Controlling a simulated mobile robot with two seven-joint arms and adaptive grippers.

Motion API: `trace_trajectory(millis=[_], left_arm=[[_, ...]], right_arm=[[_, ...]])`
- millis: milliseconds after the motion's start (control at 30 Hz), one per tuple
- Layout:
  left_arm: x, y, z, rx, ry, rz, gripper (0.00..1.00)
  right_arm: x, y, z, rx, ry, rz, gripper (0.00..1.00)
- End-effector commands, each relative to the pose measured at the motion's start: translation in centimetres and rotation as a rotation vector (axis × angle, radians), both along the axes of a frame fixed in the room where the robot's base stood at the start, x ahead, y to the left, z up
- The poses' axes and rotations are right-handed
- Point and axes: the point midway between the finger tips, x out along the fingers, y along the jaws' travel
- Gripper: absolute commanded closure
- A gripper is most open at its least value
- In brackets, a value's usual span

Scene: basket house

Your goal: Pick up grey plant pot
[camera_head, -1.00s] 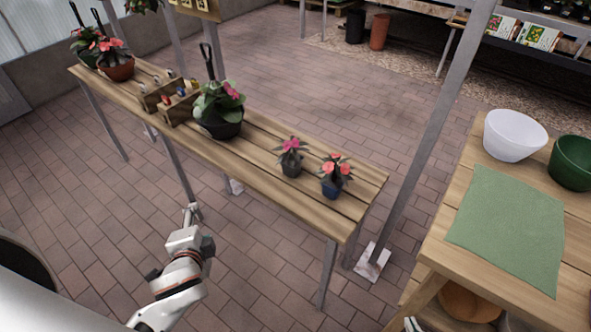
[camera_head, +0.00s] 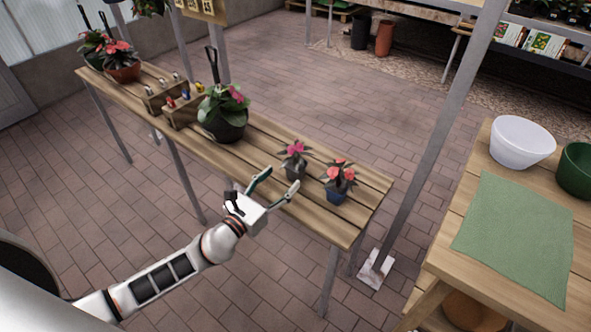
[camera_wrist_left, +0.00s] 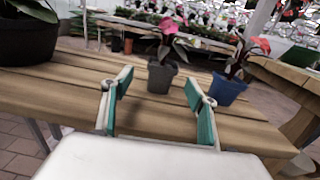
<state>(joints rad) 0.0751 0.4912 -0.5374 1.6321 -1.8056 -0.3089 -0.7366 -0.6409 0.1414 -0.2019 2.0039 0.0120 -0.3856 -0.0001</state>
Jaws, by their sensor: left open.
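The grey plant pot (camera_head: 295,171) with pink flowers stands upright on the wooden slatted table (camera_head: 262,189), left of the blue pot. In the left wrist view the grey pot (camera_wrist_left: 161,77) is ahead, roughly between and beyond the fingertips. My left gripper (camera_head: 277,180) is open and empty at the table's near edge, its fingers pointing toward the grey pot and apart from it. It also shows in the left wrist view (camera_wrist_left: 160,90). My right gripper is not in view.
A blue pot (camera_head: 336,196) with red flowers stands close on the right. A large black pot (camera_head: 222,130) stands to the left, beside wooden crates (camera_head: 180,109). A second table on the right holds a green cloth (camera_head: 515,235) and a white bowl (camera_head: 521,143).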

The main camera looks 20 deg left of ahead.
Motion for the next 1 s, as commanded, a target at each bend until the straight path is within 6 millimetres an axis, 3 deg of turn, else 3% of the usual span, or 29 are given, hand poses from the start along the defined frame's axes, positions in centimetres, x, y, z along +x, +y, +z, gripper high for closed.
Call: trace_trajectory(millis=[600, 900, 1000], left_arm=[[6.6, -2.5, 0.4, -0.001, -0.001, 0.000, 0.41], [7.0, -2.7, 0.5, -0.002, 0.000, 0.000, 0.41], [7.0, -2.7, 0.5, -0.002, 0.000, 0.000, 0.65]], right_arm=[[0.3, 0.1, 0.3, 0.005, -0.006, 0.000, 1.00], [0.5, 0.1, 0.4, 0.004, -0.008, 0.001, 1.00], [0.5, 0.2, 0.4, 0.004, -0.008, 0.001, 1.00]])
